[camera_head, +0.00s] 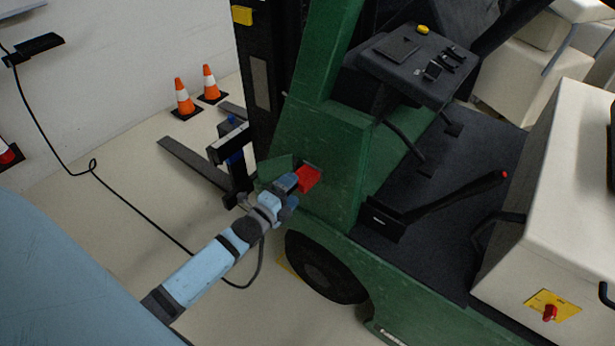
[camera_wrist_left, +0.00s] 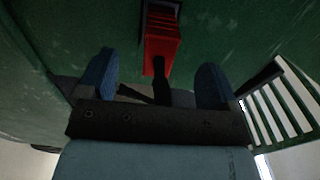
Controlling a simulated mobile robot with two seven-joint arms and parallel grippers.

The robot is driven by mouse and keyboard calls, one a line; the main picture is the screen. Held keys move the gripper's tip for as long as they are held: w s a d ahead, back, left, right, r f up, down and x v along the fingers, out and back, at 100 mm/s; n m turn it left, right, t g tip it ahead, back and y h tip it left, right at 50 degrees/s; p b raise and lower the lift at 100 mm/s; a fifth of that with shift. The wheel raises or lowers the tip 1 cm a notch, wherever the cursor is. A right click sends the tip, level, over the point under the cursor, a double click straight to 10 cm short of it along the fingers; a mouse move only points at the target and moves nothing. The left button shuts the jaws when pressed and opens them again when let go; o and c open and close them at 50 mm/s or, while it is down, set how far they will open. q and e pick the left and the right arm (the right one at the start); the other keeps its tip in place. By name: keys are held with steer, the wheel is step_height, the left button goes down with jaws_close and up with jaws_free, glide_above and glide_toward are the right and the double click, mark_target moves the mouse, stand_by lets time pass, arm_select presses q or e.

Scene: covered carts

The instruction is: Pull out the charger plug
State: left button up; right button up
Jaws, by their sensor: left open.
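The red charger plug (camera_head: 309,178) sits at a dark recess in the side of the green forklift (camera_head: 335,140). In the left wrist view the plug (camera_wrist_left: 161,45) is a ribbed red block, with a black cable (camera_wrist_left: 159,82) hanging from it. My left gripper (camera_head: 288,187) is just in front of the plug and partly covers it in the head view. Its blue fingers (camera_wrist_left: 157,62) are open, one on each side of the plug and cable, with visible gaps. How deep the plug sits is hidden. My right gripper is out of view.
The black cable (camera_head: 130,204) runs over the floor from a wall box (camera_head: 40,45) and loops beneath my left arm. Forks (camera_head: 195,160) and orange cones (camera_head: 184,97) stand behind the gripper. The front wheel (camera_head: 322,270) is below it. Floor to the left is mostly clear.

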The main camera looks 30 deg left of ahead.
arm_select(q)
steer(key=s, duration=1)
steer(key=shift+a+f, duration=0.15)
steer(key=shift+a, duration=0.25)
